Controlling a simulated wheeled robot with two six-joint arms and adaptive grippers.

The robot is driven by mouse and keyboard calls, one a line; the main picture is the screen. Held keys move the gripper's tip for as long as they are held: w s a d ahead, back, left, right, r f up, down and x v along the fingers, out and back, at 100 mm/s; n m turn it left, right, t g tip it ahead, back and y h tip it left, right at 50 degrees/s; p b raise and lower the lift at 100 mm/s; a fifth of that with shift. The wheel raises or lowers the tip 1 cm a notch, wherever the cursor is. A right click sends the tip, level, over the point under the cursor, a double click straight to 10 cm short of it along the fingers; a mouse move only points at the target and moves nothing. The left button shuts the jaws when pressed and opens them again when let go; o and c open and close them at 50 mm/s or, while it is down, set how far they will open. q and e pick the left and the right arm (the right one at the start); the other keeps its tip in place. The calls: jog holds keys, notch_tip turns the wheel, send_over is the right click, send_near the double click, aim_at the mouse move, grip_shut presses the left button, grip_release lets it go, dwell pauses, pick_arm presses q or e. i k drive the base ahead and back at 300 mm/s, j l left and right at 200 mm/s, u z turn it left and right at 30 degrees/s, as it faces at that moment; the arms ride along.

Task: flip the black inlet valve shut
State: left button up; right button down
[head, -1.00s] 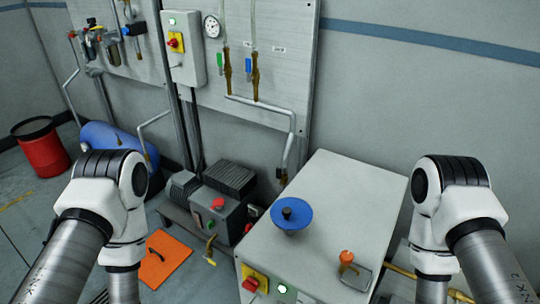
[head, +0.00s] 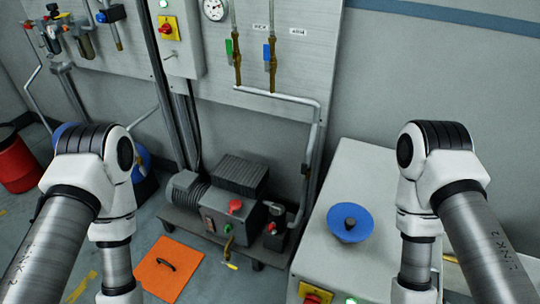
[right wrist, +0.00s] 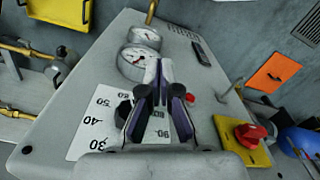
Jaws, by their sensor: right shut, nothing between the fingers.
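I cannot make out a black inlet valve for certain. In the head view, a green-handled valve (head: 230,48) and a blue-handled valve (head: 267,54) hang on brass pipes on the wall panel (head: 205,85). A pump unit with a red knob (head: 235,206) and a yellow-tipped lever (head: 229,262) stands on the floor below. My right gripper (right wrist: 160,68) is shut and empty in the right wrist view, in front of a grey panel with two gauges (right wrist: 133,62) and a printed scale (right wrist: 88,125). My left gripper is out of view; only my arm links show in the head view.
A pale cabinet (head: 355,180) with a blue round part (head: 350,222) stands at the right. An orange plate (head: 168,270) lies on the floor. A red drum (head: 20,165) and a blue tank (head: 140,160) are at the left. Floor is open at the lower left.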

aim_at(303, 171)
jog(key=i+j, duration=0.15)
jog(key=j, duration=0.3)
jog(key=i+j+z, duration=0.1)
jog(key=j, duration=0.3)
jog(key=i+j+z, duration=0.1)
jog(key=i+j, duration=0.15)
jog(key=j, duration=0.2)
jog(key=i+j, duration=0.1)
jog(key=j, duration=0.35)
jog(key=i+j+z, duration=0.1)
jog(key=j, duration=0.4)
jog(key=i+j, duration=0.15)
jog(key=j, duration=0.3)
jog(key=k+l, duration=0.15)
jog(key=l, duration=0.15)
jog(key=j+z, duration=0.05)
